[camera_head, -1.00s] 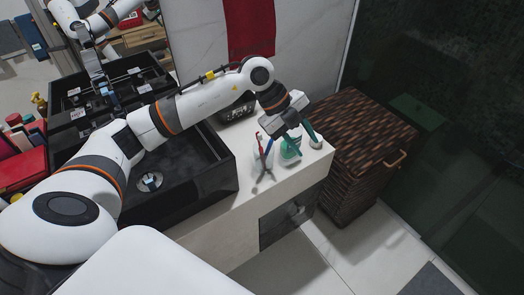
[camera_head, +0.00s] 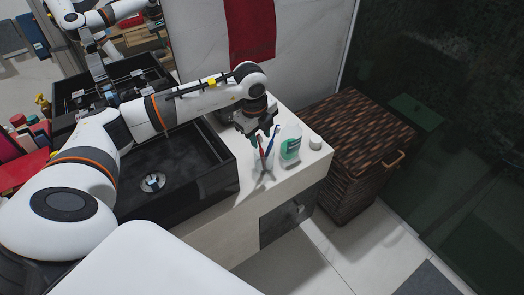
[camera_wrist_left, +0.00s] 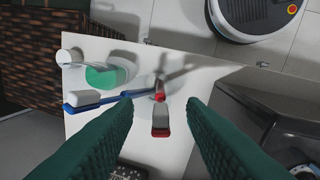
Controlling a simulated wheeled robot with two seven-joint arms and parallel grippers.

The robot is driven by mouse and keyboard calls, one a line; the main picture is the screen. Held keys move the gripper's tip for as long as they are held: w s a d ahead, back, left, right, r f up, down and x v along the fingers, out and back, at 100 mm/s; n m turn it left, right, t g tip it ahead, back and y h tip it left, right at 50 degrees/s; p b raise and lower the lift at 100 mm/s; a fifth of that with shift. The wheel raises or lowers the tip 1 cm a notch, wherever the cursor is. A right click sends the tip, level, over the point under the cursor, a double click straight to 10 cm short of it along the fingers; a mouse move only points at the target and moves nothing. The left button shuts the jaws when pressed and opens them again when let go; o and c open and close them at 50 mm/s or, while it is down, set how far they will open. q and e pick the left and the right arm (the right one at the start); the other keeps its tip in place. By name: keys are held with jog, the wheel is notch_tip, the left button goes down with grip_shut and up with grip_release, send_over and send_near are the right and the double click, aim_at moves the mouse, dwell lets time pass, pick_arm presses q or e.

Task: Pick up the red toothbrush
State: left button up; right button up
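The red toothbrush (camera_wrist_left: 160,122) stands in a small clear cup (camera_head: 264,166) on the white counter, with its bristled head up. A blue toothbrush (camera_wrist_left: 92,102) leans out of the same cup, pointing left in the wrist view. My left gripper (camera_head: 265,134) is above the cup. In the wrist view its two green fingers (camera_wrist_left: 160,106) are wide apart, with the red brush's head between them and touching neither. My right gripper is not in view.
A bottle with a green label (camera_head: 290,145) and a small white jar (camera_head: 316,142) stand right of the cup. A black vessel sink (camera_head: 190,190) is at the left. A wicker hamper (camera_head: 355,140) stands beyond the counter's right end.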

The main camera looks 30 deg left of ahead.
aim_at(262, 154)
pick_arm(q)
jog(key=f, duration=0.3)
jog(key=shift+w+f+p, duration=0.2)
jog(key=shift+w+p, duration=0.05)
jog(key=shift+p, duration=0.05)
jog(key=shift+c, duration=0.4)
grip_shut()
jog(key=shift+r, duration=0.2)
